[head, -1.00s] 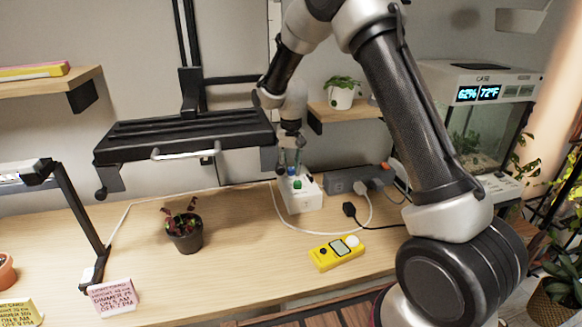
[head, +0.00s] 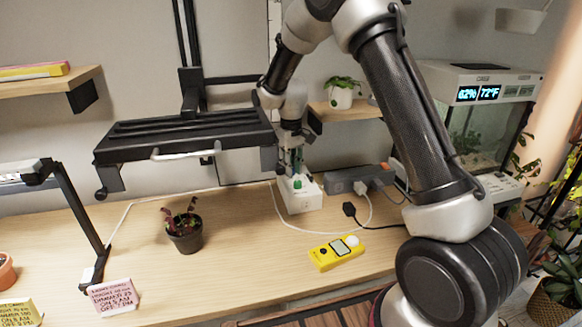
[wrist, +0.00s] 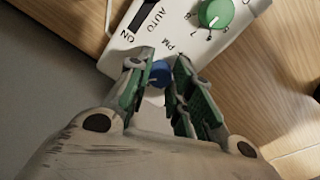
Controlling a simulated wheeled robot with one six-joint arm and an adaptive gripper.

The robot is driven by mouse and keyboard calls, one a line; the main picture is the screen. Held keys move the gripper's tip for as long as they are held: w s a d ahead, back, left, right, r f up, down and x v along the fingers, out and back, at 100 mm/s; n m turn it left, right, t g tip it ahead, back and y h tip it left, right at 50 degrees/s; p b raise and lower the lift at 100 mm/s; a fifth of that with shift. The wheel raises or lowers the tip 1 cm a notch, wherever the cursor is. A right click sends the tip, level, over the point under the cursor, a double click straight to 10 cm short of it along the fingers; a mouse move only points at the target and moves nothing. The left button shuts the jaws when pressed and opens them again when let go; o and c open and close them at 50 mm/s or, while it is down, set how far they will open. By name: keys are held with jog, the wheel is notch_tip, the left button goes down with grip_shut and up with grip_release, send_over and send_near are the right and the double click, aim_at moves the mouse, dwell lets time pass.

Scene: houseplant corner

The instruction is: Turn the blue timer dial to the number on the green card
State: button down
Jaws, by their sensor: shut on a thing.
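The white timer box (head: 305,198) stands on the bench below my gripper (head: 292,162). In the wrist view, the blue dial (wrist: 159,73) sits between the fingertips of my gripper (wrist: 161,64), which is shut on it. The blue dial is hidden behind the fingers in the head view. A green dial (wrist: 215,13) with numbers around it is on the same box, clear of the fingers; it also shows in the head view (head: 297,184). A yellow-green card (head: 20,313) stands at the bottom left; its number is too small to read surely.
A pink card (head: 113,297) stands beside the lamp stand. A potted plant (head: 185,235) is left of the timer. A yellow meter (head: 336,253) lies in front. A grey power strip (head: 350,179) with plugs and cables is at right. A black grow light (head: 185,135) hangs close left of my gripper.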

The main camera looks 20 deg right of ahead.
dwell(0.3)
jog(key=c, duration=1.2)
grip_release()
jog(key=shift+c, duration=0.2)
notch_tip(320, 180, up, 12)
